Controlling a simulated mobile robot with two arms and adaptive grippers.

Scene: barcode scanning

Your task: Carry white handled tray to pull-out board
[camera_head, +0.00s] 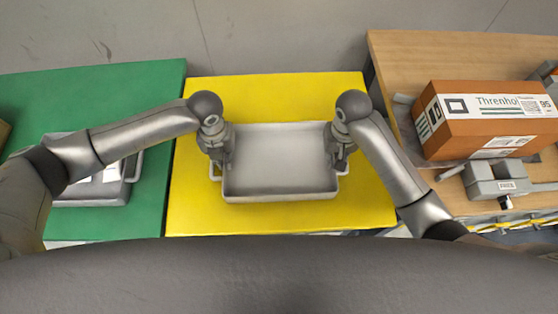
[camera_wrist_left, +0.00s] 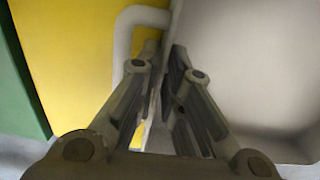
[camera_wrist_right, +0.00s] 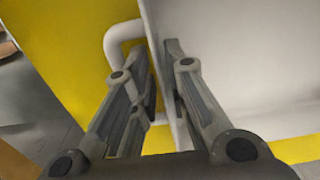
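The white handled tray (camera_head: 280,196) sits over the yellow surface, level and empty, with a handle at each short side. My left gripper (camera_head: 219,160) is at the tray's left side. In the left wrist view its fingers (camera_wrist_left: 166,55) are close together with the tray's side wall between them, beside the handle (camera_wrist_left: 124,35). My right gripper (camera_head: 338,158) is at the right side. In the right wrist view its fingers (camera_wrist_right: 157,55) pinch the other side wall, beside that handle (camera_wrist_right: 112,38). Whether the tray touches the surface is unclear. I cannot identify the pull-out board for certain.
The yellow top (camera_head: 290,90) is otherwise clear. A green table (camera_head: 150,85) at left holds a grey tray (camera_head: 95,200), partly behind my left arm. A wooden table (camera_head: 400,60) at right holds an orange-brown box (camera_head: 460,135) and a grey device (camera_head: 490,180).

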